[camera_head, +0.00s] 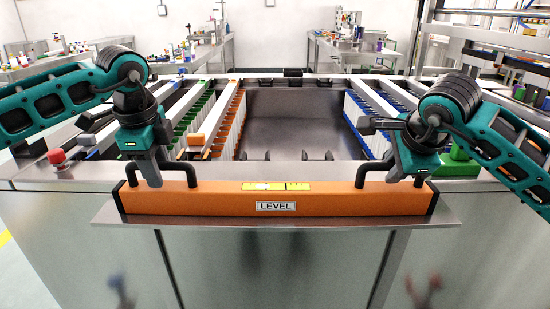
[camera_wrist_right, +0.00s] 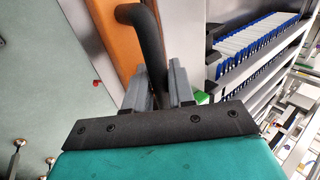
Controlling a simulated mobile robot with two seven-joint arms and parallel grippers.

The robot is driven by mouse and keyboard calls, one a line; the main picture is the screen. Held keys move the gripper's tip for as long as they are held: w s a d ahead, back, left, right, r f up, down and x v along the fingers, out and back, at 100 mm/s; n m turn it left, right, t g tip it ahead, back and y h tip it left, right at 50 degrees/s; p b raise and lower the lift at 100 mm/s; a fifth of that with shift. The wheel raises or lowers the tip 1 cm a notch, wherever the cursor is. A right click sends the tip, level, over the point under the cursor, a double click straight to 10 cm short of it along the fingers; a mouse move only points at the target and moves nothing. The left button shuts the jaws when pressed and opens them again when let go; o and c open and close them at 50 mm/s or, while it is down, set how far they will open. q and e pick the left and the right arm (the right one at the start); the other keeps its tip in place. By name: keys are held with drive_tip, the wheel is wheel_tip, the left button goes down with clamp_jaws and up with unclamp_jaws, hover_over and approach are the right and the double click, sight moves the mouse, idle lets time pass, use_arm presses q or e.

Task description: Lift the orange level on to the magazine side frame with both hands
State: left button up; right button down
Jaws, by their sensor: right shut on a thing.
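The orange level (camera_head: 220,203) is a long bar with a "LEVEL" label and two black handles. It lies across the front metal ledge (camera_head: 275,221), seemingly resting on it. My right gripper (camera_head: 396,172) is shut on the level's right handle (camera_head: 361,172). In the right wrist view its fingers (camera_wrist_right: 165,85) lie on either side of the black handle (camera_wrist_right: 150,40), beside the orange bar (camera_wrist_right: 113,30). My left gripper (camera_head: 151,180) points down at the left handle (camera_head: 190,172); its fingers overlap the handle, so its opening is hidden. The magazine side frames (camera_head: 215,125) run back behind the level.
Rows of green, orange and blue slotted racks (camera_head: 375,135) flank an open metal bay (camera_head: 288,120). A red button (camera_head: 57,157) stands at the left and a green block (camera_head: 458,163) at the right. An orange block (camera_head: 196,139) sits on the left rail's front end.

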use_arm(q)
drive_tip(key=shift+o, duration=1.1)
use_arm(e)
drive_tip(key=shift+r, duration=0.2)
use_arm(q)
drive_tip(key=shift+s+a+f, duration=0.1)
drive_tip(key=shift+f, duration=0.1)
use_arm(e)
drive_tip(key=c, duration=1.4)
unclamp_jaws()
drive_tip(key=shift+f, duration=0.25)
use_arm(q)
drive_tip(key=shift+r, duration=0.15)
use_arm(e)
drive_tip(key=o, duration=0.5)
use_arm(q)
drive_tip(key=shift+r, duration=0.1)
use_arm(e)
drive_tip(key=shift+r, duration=0.1)
drive_tip(key=shift+r+p, duration=1.85)
drive_tip(key=shift+r, duration=0.05)
use_arm(q)
wheel_tip(320, 180, up, 7)
drive_tip(key=s, duration=0.1)
drive_tip(key=shift+s, duration=0.15)
